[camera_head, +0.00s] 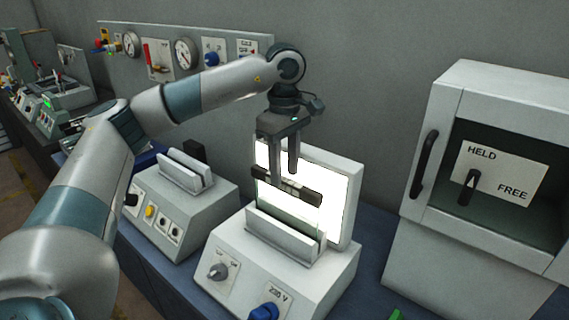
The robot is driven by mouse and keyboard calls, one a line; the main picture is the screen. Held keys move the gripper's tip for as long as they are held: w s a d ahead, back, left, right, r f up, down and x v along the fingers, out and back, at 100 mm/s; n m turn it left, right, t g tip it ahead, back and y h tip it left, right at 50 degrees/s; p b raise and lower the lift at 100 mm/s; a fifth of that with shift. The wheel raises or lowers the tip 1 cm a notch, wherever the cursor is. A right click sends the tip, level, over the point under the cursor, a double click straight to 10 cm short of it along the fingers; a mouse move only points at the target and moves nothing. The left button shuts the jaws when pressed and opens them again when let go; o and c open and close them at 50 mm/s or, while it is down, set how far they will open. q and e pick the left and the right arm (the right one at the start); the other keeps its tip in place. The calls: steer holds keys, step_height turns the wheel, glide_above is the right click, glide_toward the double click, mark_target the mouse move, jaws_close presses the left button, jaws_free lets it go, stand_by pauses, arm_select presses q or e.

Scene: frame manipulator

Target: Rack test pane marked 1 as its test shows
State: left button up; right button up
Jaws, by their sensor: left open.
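A clear glass pane (291,213) with a dark grip strip along its top stands upright in the pale slotted holder of a test unit (229,254). A bright white lit panel (338,190) stands behind it. No mark 1 can be read on the pane. My left gripper (278,174) points down, open, with its fingertips at the dark strip. Whether the fingers straddle the strip or touch it I cannot tell. My right gripper is out of view.
Left of the test unit is another unit (181,213) with an empty-looking slotted holder and a yellow button. At right stands an open-fronted cabinet (443,104) with a lever (468,187) on a HELD/FREE plate. A gauge panel (215,42) stands behind my left arm.

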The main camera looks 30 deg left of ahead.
mark_target(285, 179)
arm_select(q)
steer(key=shift+f+b, duration=1.5)
steer(key=shift+f, duration=0.7)
jaws_close()
steer(key=shift+r, duration=0.1)
